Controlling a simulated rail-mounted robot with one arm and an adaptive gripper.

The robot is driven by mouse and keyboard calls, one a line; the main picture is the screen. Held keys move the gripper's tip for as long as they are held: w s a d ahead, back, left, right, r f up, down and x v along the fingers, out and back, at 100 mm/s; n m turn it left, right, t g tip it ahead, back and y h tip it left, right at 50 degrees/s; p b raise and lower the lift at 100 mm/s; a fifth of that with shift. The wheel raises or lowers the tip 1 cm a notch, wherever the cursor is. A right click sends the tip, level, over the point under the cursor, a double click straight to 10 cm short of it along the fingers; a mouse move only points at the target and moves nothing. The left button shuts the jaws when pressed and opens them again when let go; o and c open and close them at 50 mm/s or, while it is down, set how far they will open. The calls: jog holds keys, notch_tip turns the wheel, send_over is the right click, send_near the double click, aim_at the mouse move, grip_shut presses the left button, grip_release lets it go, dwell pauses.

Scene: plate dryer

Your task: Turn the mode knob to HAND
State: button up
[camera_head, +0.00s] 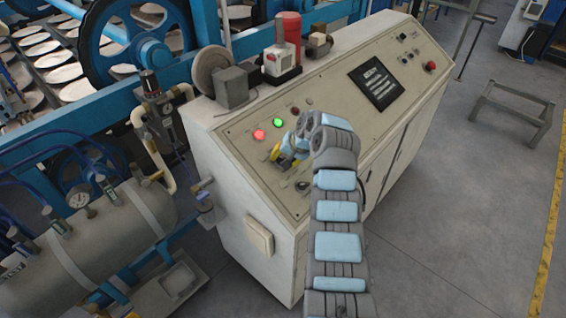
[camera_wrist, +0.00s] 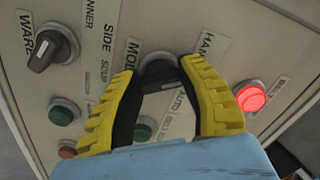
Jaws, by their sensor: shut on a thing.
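The mode knob (camera_wrist: 158,68) is a black selector on the sloped panel, in the middle of the wrist view. The MODE label is to its left, HAND to its upper right and AUTO below right. My gripper (camera_wrist: 160,76), with yellow ribbed fingers, is shut on the knob, one fingertip on each side. The fingers partly cover the knob and labels, and I cannot tell clearly where its pointer aims. In the head view my gripper (camera_head: 278,153) is at the panel's left part; my wrist hides the knob there.
A lit red lamp (camera_wrist: 251,97) is right of the fingers; a lit green lamp (camera_head: 278,122) shows in the head view. Another black selector (camera_wrist: 54,48) and a green button (camera_wrist: 64,111) lie left. A dark screen (camera_head: 376,83) is farther right on the control cabinet.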

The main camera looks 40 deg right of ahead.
jog(key=shift+f+n+b, duration=0.2)
jog(key=shift+n+b, duration=0.4)
jog(key=shift+n, duration=0.6)
jog(key=o, duration=1.2)
jog(key=shift+r, duration=0.15)
jog(key=shift+s+r, duration=0.1)
jog(key=shift+s+r, duration=0.1)
jog(key=shift+r, duration=0.1)
jog(key=v, duration=1.1)
jog(key=shift+s+r, duration=0.1)
